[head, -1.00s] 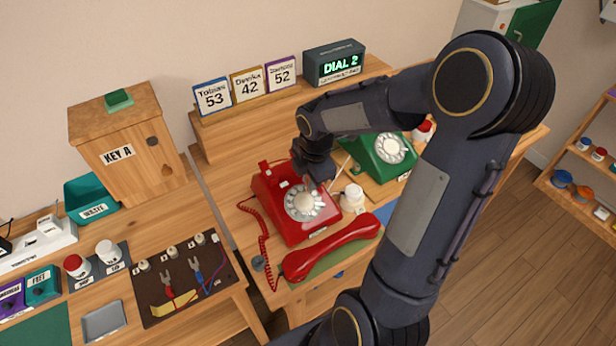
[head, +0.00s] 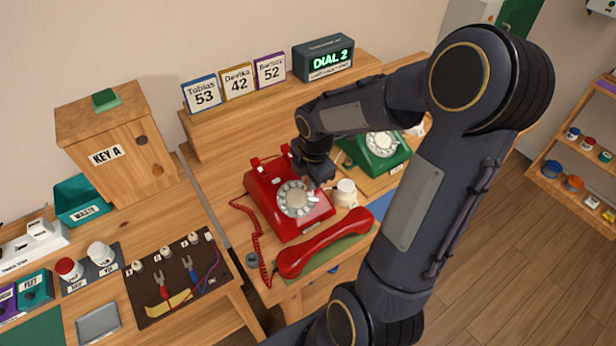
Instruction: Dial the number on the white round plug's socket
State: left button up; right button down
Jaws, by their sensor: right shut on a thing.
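The red dial phone (head: 287,200) stands on the middle desk, its pale round dial (head: 295,199) facing up. Its red handset (head: 322,243) lies off the hook in front, on a green mat. My right gripper (head: 318,184) is at the dial's upper right edge and is shut; its fingertips are small and partly hidden, seemingly on the dial's rim. A white power strip (head: 22,253) with a white plug (head: 38,229) is at the far left; the plug's shape and socket marking are too small to tell. A display (head: 323,60) reads "DIAL 2". My left gripper is not in view.
A green phone (head: 376,150) stands behind right. Cards reading Tobias 53 (head: 201,95), Devika 42 (head: 237,82) and Bartosz 52 (head: 270,70) stand on the shelf. A white-topped jar (head: 345,193) is right of the red phone. A dark wire board (head: 176,275) lies left.

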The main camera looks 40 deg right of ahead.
jog(key=shift+s+f, duration=0.1)
jog(key=shift+s, duration=0.05)
jog(key=shift+s+a+f, duration=0.1)
jog(key=shift+s+f, duration=0.05)
jog(key=shift+s, duration=0.3)
jog(key=shift+s+a+f, duration=0.1)
jog(key=shift+s, duration=0.1)
jog(key=shift+s+r+p, duration=0.35)
jog(key=shift+r+p, duration=0.2)
jog(key=shift+r, duration=0.3)
notch_tip(320, 180, up, 6)
jog(key=s+p, duration=0.3)
jog(key=p, duration=0.3)
jog(key=shift+a+r, duration=0.15)
jog(key=shift+a, duration=0.05)
jog(key=shift+w, duration=0.1)
dwell(1.4)
